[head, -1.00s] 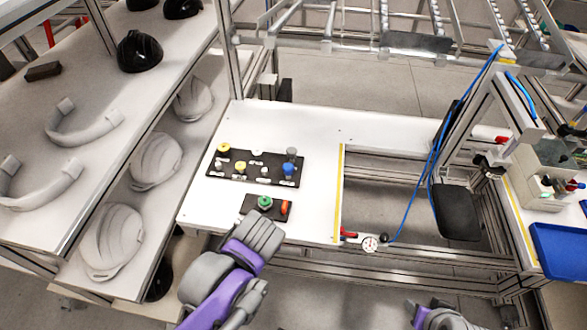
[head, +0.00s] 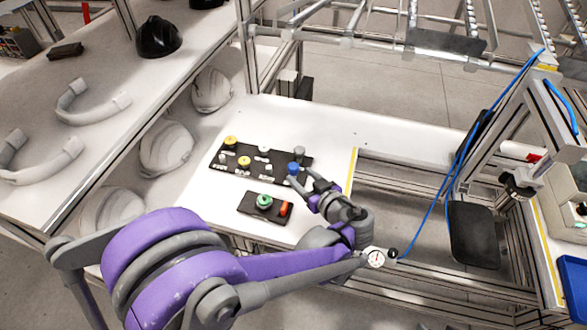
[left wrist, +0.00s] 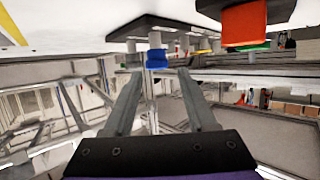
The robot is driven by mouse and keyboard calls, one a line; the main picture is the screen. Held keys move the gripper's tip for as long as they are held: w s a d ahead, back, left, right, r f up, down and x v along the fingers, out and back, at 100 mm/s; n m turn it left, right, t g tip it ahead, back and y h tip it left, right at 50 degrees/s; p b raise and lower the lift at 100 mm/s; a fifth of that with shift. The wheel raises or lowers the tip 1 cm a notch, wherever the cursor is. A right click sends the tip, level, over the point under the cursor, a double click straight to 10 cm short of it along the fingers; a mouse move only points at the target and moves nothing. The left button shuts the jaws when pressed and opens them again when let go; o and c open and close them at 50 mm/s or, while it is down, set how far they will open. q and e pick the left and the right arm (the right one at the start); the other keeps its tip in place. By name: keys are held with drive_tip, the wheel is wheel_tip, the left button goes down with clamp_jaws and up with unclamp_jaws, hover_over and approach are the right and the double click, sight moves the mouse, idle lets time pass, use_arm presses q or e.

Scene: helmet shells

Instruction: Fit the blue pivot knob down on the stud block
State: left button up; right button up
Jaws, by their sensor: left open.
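The blue pivot knob (head: 294,168) stands at the right front of the long black board (head: 225,166). A smaller black block (head: 248,210) in front carries a green knob (head: 264,201) and an orange cylinder (head: 286,209); I cannot tell if it is the stud block. My left gripper (head: 307,179) is just right of the blue knob. In the left wrist view, which is upside down, the blue knob (left wrist: 155,60) shows beyond the open fingers (left wrist: 157,85) with nothing held between them. My right gripper is out of view.
Yellow knobs (head: 244,161) and several small grey posts share the long board. The white table (head: 330,130) is clear behind it. A shelf with a black helmet (head: 158,37) is at left.

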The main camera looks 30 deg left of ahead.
sight(296, 170)
use_arm(q)
drive_tip(key=shift+w+x, duration=0.2)
drive_tip(key=shift+x, duration=2.95)
drive_tip(key=shift+d, duration=0.2)
clamp_jaws()
